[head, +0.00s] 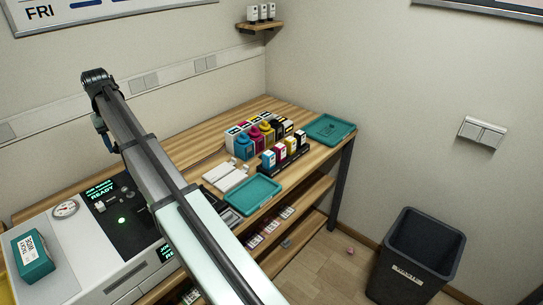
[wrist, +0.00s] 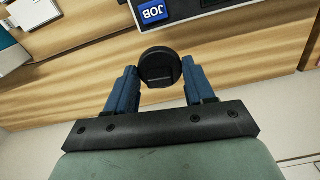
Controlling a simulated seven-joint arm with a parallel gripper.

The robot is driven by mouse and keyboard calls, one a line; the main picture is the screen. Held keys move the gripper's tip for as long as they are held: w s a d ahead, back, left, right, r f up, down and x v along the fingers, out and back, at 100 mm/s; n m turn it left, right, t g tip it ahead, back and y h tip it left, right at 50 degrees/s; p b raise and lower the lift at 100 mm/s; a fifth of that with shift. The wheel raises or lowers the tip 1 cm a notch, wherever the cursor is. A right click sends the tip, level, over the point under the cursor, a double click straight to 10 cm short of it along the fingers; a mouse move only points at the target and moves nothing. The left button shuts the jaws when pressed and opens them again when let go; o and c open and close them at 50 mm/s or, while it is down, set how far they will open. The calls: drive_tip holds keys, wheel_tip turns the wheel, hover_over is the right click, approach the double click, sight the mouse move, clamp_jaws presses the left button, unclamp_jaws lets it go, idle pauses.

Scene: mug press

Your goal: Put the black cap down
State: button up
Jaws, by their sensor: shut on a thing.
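My gripper (wrist: 161,82) is shut on the black cap (wrist: 158,64) in the wrist view. The cap is a round, dark disc held between the two blue fingers at their tips. Wooden surface shows behind and around it, and it appears held clear of that surface, though the gap is hard to judge. In the head view my arm crosses the picture, and the cap cannot be made out there.
On the wooden bench stand ink bottles (head: 245,146), a dark rack of cartridges (head: 284,151), a teal tray (head: 252,194) and another teal tray (head: 330,128). A white press (head: 75,245) is at left. A blue JOB label (wrist: 153,12) shows in the wrist view. A bin (head: 418,250) stands right.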

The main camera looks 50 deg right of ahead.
drive_tip(key=a+r+n, duration=0.1)
drive_tip(key=a+r, duration=0.1)
drive_tip(key=a, duration=0.6)
drive_tip(key=s+d+f+m, duration=0.2)
drive_tip(key=s+d, duration=0.1)
drive_tip(key=d, duration=1.2)
drive_tip(key=s+d+f+m, duration=0.2)
drive_tip(key=d, duration=1.4)
drive_tip(key=s+d+f+m, duration=0.1)
drive_tip(key=s+d+f, duration=0.3)
drive_tip(key=d, duration=0.5)
drive_tip(key=s+d+f+m, duration=0.1)
drive_tip(key=s+d, duration=0.6)
drive_tip(key=d, duration=0.2)
drive_tip(key=s+d+f, duration=0.3)
drive_tip(key=s+d, duration=0.2)
drive_tip(key=d, duration=0.4)
drive_tip(key=shift+w+d+f+n, duration=0.25)
drive_tip(key=shift+f+n, duration=0.8)
drive_tip(key=shift+f, duration=0.7)
drive_tip(key=shift+w+d+f+n, duration=0.2)
drive_tip(key=shift+f+n, duration=0.8)
drive_tip(key=shift+f, duration=0.75)
drive_tip(key=shift+w+d+f+n, duration=0.2)
drive_tip(key=shift+f+n, duration=0.85)
drive_tip(key=shift+f, duration=0.7)
drive_tip(key=shift+f, duration=0.1)
drive_tip(key=o, duration=1.1)
